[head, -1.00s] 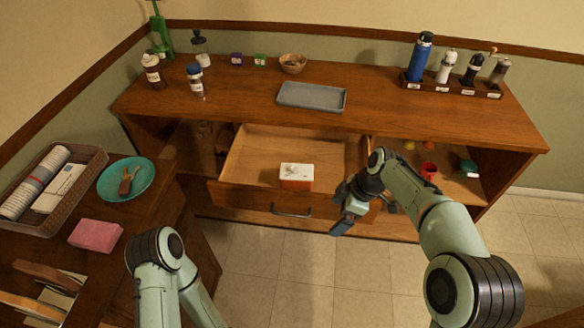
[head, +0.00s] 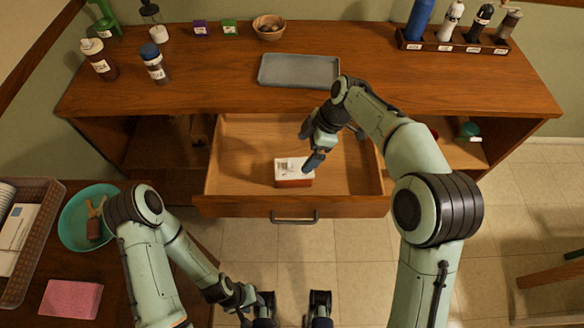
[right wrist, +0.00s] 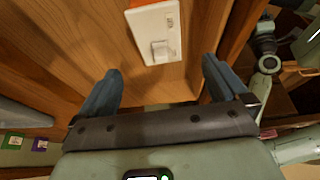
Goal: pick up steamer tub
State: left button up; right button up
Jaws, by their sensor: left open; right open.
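A small tub with a white lid and orange-red sides, which looks like the steamer tub (head: 294,172), sits in the open drawer. In the right wrist view its white labelled lid (right wrist: 155,33) shows beyond the fingertips, roughly between them. My right gripper (head: 338,148) is over the drawer, just right of and above the tub, open and empty; its two spread fingers also show in the right wrist view (right wrist: 160,82). My left gripper (head: 292,306) is open and empty, low in front of the drawer, over the floor.
The open drawer (head: 240,199) has walls around the tub and a front handle (head: 294,217). The countertop above holds a grey tray (head: 299,70), bottles and a bowl (head: 269,26). A side table at left bears a teal plate (head: 75,222) and a pink block (head: 71,299).

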send_over(293, 168)
jog(key=d, duration=0.2)
notch_tip(293, 168, down, 4)
jog(key=shift+f, duration=0.25)
jog(key=shift+x, duration=3)
jog(key=shift+w+d+f, duration=0.1)
jog(key=shift+w+d, duration=0.05)
jog(key=shift+c, duration=0.3)
jog(key=c, duration=1)
